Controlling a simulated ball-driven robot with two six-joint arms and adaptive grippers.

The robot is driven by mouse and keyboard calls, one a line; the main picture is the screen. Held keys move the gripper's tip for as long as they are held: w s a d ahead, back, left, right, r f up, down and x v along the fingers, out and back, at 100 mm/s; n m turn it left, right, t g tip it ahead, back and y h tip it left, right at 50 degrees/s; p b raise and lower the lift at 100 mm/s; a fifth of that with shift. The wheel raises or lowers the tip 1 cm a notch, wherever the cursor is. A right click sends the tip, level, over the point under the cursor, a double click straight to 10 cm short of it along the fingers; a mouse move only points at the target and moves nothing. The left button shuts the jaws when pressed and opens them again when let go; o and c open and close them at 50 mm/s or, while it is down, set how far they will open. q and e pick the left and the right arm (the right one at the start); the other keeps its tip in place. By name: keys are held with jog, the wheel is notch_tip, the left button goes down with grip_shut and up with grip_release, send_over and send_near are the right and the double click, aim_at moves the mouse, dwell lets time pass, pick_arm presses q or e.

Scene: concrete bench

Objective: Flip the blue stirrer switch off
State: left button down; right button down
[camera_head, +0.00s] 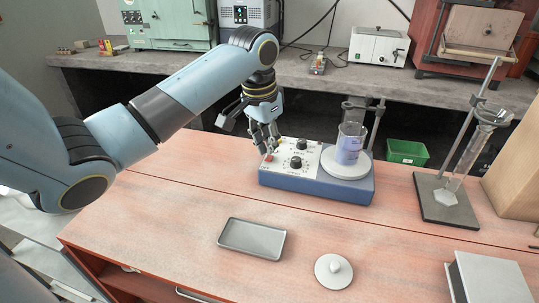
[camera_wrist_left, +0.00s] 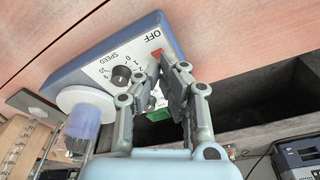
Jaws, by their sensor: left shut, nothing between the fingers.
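The blue stirrer (camera_head: 318,189) stands on the wooden table, with a pale control panel, dark knobs (camera_head: 296,162) and a round white plate. A small red switch (camera_head: 268,158) is at the panel's left end; in the left wrist view the red part (camera_wrist_left: 157,51) shows beside the word OFF. My left gripper (camera_head: 268,150) points down over that end, shut and empty. Its fingertips (camera_wrist_left: 168,63) are right at the switch and partly hide it; I cannot tell whether they touch it or which way it is tipped. My right gripper is out of view.
A beaker of violet liquid (camera_head: 349,146) stands on the stirrer's white plate (camera_head: 329,168). A grey tray (camera_head: 226,234) and a round white lid (camera_head: 322,275) lie in front. A stand with a clamped flask (camera_head: 447,211) is to the right.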

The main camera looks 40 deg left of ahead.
aim_at(268, 159)
pick_arm(q)
jog(key=shift+f+b, duration=0.3)
jog(key=shift+f, duration=0.75)
dwell(0.4)
notch_tip(268, 159, up, 7)
jog(key=p, duration=0.9)
jog(key=shift+r, duration=0.1)
dwell(0.5)
